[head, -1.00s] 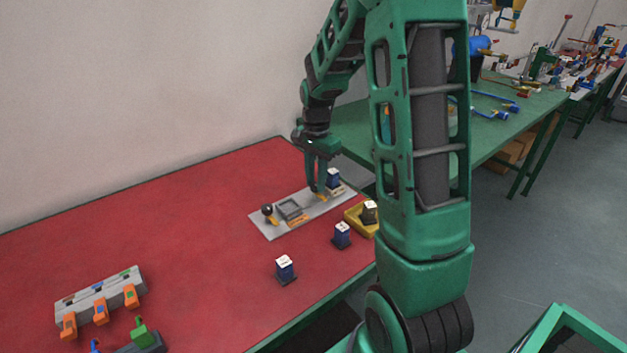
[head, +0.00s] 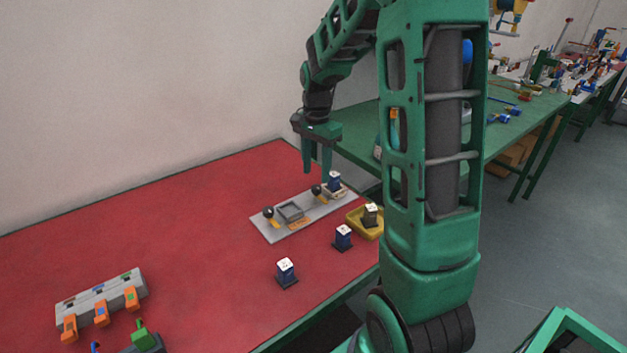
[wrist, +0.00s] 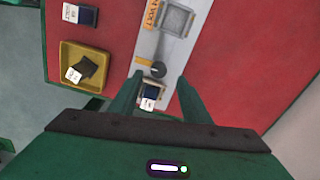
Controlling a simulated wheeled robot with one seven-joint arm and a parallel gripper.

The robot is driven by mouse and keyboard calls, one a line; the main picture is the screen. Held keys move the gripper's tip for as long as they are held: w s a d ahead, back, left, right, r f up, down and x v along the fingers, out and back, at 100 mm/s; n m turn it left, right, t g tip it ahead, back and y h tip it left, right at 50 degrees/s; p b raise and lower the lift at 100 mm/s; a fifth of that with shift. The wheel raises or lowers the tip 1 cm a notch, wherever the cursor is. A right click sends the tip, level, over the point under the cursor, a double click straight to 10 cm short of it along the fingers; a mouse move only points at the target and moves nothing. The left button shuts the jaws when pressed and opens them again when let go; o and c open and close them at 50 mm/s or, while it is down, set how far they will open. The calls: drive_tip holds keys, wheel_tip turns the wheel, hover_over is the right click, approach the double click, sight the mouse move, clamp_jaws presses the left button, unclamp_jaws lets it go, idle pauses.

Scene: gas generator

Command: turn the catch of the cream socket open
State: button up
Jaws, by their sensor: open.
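The grey plate (head: 272,233) lies on the red table and bears two sockets. The cream socket (head: 343,191) at its right end holds a blue block with a white top (head: 334,181); the block also shows in the wrist view (wrist: 150,94). Its catch, a yellow lever with a black knob (head: 316,190), sits just left of the socket; the knob shows in the wrist view (wrist: 158,69) beside the block. My gripper (head: 317,173) is open and empty above the catch, fingers pointing down. In the wrist view, its fingers (wrist: 159,84) stand either side of the block and catch.
A grey socket (head: 290,211) with its own black-knobbed catch (head: 268,211) is at the plate's left. A yellow tray (head: 355,225) with a dark block is near the right edge. Two blue blocks (head: 343,236) (head: 286,271) stand in front. The table's middle is clear.

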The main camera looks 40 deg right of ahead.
sight(315, 186)
wheel_tip(315, 186, up, 6)
idle(0.4)
idle(0.3)
drive_tip(key=s+a+n, duration=0.1)
drive_tip(key=s+n, duration=0.3)
drive_tip(key=s, duration=1)
drive_tip(key=s+a+f+n, duration=0.1)
drive_tip(key=s+n, duration=0.4)
drive_tip(key=s, duration=1)
drive_tip(key=shift+s+a+f, duration=0.15)
drive_tip(key=shift+a+f, duration=0.05)
drive_tip(key=shift+a, duration=0.6)
drive_tip(key=shift+w+f, duration=0.25)
drive_tip(key=shift+w, duration=0.35)
